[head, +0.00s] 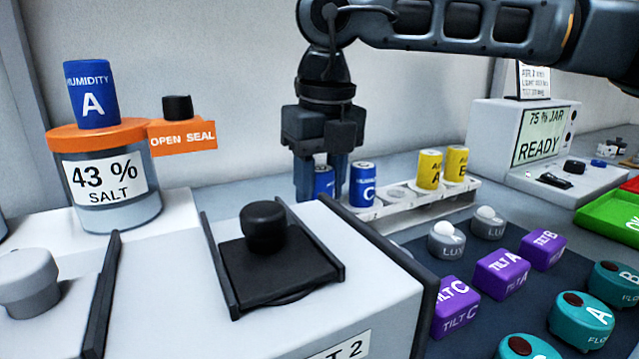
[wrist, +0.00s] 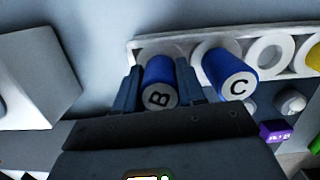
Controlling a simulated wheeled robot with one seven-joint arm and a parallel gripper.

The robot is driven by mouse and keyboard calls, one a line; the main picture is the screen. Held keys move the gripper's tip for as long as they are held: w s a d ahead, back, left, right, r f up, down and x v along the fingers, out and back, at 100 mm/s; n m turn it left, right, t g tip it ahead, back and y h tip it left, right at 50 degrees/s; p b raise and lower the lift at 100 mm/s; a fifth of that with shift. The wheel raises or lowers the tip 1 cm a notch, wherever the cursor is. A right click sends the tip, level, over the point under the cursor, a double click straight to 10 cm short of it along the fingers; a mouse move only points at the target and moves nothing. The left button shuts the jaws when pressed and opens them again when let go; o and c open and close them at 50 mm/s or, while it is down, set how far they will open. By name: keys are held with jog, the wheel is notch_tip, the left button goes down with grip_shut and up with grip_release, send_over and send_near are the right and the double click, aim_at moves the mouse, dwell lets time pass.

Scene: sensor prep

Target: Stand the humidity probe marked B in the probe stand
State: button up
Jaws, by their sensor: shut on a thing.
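The humidity probe B (wrist: 158,82) is a blue cylinder with a letter B on its end cap. In the wrist view it sits between the two fingers of my gripper (wrist: 160,88), which is shut on it. In the head view my gripper (head: 321,184) points down at the left end of the white probe stand (head: 405,207), and part of the blue probe (head: 323,180) shows between the fingers. Its lower end is hidden, so I cannot tell how deep it sits in the stand. The blue probe C (head: 363,185) stands upright in the stand just right of it.
The stand also holds two yellow probes (head: 430,169), with an empty hole between them and C. Blue probe A (head: 92,94) stands on the orange-lidded 43 % salt jar (head: 110,190). A grey box with a black knob (head: 263,226) fills the front. Purple tilt blocks (head: 502,272) lie to the right.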

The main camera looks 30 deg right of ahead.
jog(key=shift+f+b, duration=0.25)
jog(key=shift+b, duration=0.1)
dwell(0.4)
jog(key=o, duration=1.4)
jog(key=shift+r, duration=0.2)
jog(key=shift+r+p, duration=2.1)
jog(key=shift+r, duration=1.8)
